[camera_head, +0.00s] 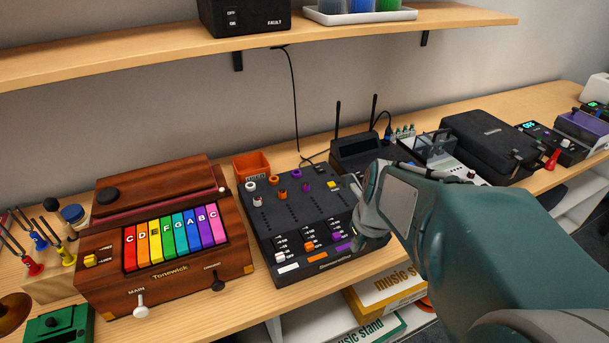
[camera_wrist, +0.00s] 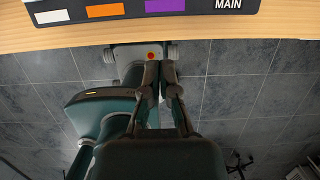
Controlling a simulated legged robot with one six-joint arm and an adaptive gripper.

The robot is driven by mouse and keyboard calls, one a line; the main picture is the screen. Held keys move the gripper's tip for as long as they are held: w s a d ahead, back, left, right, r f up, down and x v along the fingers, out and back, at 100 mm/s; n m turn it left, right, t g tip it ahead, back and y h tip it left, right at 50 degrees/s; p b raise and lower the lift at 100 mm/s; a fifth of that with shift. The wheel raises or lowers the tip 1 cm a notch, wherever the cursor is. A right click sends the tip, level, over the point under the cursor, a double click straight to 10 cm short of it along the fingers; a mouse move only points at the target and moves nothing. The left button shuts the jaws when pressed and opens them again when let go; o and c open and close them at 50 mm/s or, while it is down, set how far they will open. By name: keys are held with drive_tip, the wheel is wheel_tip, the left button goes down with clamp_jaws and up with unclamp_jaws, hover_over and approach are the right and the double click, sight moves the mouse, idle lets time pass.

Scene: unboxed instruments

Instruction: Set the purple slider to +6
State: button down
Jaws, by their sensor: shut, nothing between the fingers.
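A black mixer (camera_head: 268,226) stands on the wooden bench, with white, orange and purple channels. The purple slider (camera_head: 336,237) sits low in its track, near the front of the panel, just above the purple label (camera_head: 343,246). Its exact scale reading is too small to tell. My gripper (camera_head: 353,184) is over the right side of the mixer and partly hides it. In the wrist view my gripper (camera_wrist: 160,67) is shut and empty, and the purple label (camera_wrist: 165,5) shows at the mixer's front edge; the slider itself is out of that view.
A wooden Tonewick instrument (camera_head: 172,286) with coloured keys stands left of the mixer. An orange bin (camera_head: 251,165) and a black router (camera_head: 362,154) with antennas are behind it. A shelf (camera_head: 150,62) runs above. A black case (camera_head: 490,142) is farther right.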

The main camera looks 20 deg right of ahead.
sight(341, 244)
drive_tip(key=x, duration=0.5)
drive_tip(key=w, duration=0.3)
drive_tip(key=shift+w, duration=0.55)
drive_tip(key=shift+d, duration=0.1)
